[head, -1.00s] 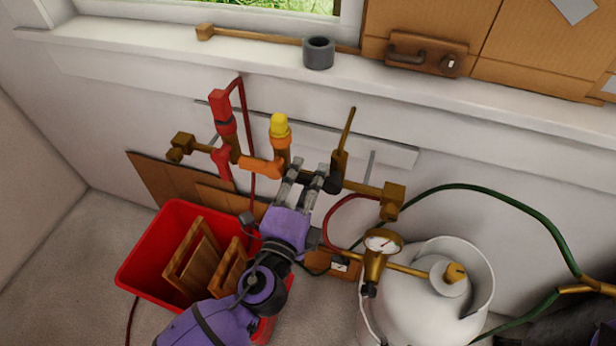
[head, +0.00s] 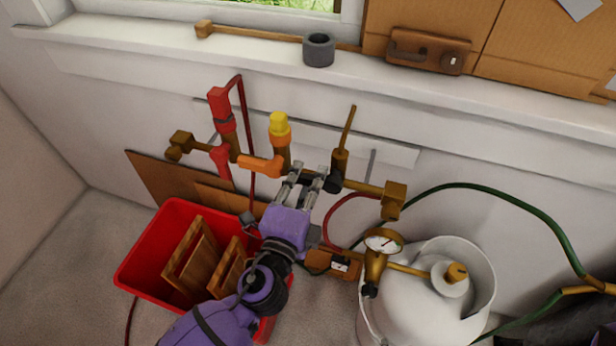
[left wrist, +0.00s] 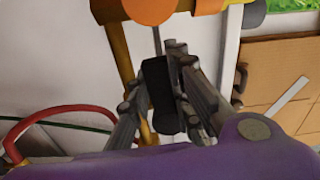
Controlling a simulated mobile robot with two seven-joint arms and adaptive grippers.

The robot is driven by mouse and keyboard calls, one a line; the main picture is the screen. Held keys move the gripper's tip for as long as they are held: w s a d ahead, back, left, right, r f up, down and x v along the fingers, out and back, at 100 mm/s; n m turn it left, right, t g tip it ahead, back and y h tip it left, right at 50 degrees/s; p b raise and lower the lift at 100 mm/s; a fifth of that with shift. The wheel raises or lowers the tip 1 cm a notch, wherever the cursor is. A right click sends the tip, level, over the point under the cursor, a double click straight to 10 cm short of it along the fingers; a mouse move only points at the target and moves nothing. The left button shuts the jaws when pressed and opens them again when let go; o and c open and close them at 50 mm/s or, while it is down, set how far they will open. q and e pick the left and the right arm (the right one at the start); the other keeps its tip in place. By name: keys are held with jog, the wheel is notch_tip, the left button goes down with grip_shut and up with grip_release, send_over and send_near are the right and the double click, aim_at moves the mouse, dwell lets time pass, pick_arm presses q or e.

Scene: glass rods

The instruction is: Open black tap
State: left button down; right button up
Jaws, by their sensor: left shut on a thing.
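The black tap (head: 333,183) is on the brass pipe, below a thin upright brass rod (head: 346,130). My left gripper (head: 306,172) reaches up to the pipe from below, with its fingertips just left of the visible black part. In the left wrist view, a black handle (left wrist: 158,95) lies between the two grey fingers, which are shut on it. The fingers partly hide it, and its exact turn angle is hard to tell. My right gripper is not in view.
The orange tap (head: 262,166), yellow-topped valve (head: 279,130) and red tap (head: 220,105) stand close on the left. A pressure gauge (head: 383,242) and white gas cylinder (head: 425,310) are at lower right. A red crate (head: 150,265) stands at lower left.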

pick_arm(q)
jog(key=f+n+b, duration=0.1)
jog(key=f+n, duration=0.1)
jog(key=shift+s+d+n+b, duration=0.1)
jog(key=shift+n+b, duration=0.25)
jog(key=shift+n, duration=0.05)
jog(key=shift+d+n, duration=0.1)
jog(key=shift+n, duration=0.8)
jog(key=c, duration=1.6)
grip_release()
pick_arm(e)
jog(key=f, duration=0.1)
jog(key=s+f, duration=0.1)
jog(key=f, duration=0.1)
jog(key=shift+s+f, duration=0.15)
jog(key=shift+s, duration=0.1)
pick_arm(q)
jog(key=v, duration=1.2)
